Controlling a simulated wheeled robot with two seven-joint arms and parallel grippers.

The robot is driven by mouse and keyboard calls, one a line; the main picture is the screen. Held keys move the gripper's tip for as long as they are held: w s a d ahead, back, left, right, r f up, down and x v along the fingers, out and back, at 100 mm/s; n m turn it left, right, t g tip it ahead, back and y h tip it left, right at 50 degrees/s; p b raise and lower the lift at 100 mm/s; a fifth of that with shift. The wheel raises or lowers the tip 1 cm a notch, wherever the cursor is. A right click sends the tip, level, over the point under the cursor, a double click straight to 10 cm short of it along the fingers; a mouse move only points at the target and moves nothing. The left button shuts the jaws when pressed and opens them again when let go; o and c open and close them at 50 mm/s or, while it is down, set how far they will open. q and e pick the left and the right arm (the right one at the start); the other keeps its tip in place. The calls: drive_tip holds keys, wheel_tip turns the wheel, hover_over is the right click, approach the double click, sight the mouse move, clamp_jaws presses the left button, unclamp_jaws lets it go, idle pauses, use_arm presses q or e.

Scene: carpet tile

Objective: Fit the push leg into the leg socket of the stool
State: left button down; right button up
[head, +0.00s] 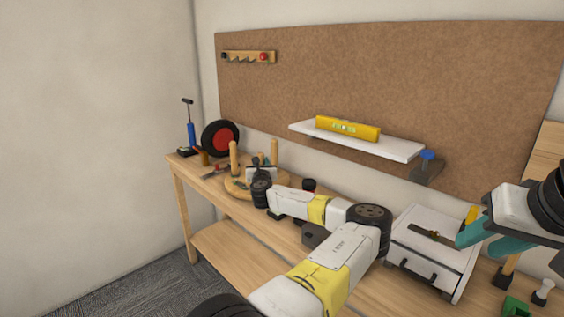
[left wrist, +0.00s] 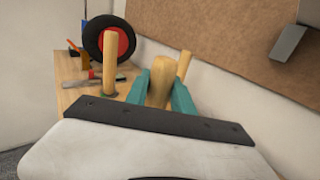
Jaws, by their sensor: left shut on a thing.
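The stool (head: 232,184) lies on the bench's left part as a round wooden seat, with wooden legs standing up from it. One upright leg (head: 233,158) also shows in the left wrist view (left wrist: 110,62), with a green ring at its foot. My left gripper (head: 262,168) is at the seat's right side, and its teal fingers (left wrist: 160,92) are shut on a wooden push leg (left wrist: 160,75). The held leg's lower end and the leg socket are hidden by my gripper. Another leg (left wrist: 184,63) stands just behind it. My right gripper (head: 476,242) is at the far right, its fingers apart and empty.
A black wheel with a red hub (head: 220,138) and a blue pump (head: 191,136) stand at the bench's left end. A shelf with a yellow level (head: 347,128) hangs above.

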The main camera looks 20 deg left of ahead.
use_arm(q)
drive_tip(key=shift+f, duration=0.1)
drive_tip(key=c, duration=1)
unclamp_jaws()
drive_tip(key=v, duration=0.8)
drive_tip(key=shift+w, duration=0.1)
drive_tip(key=shift+a, duration=0.1)
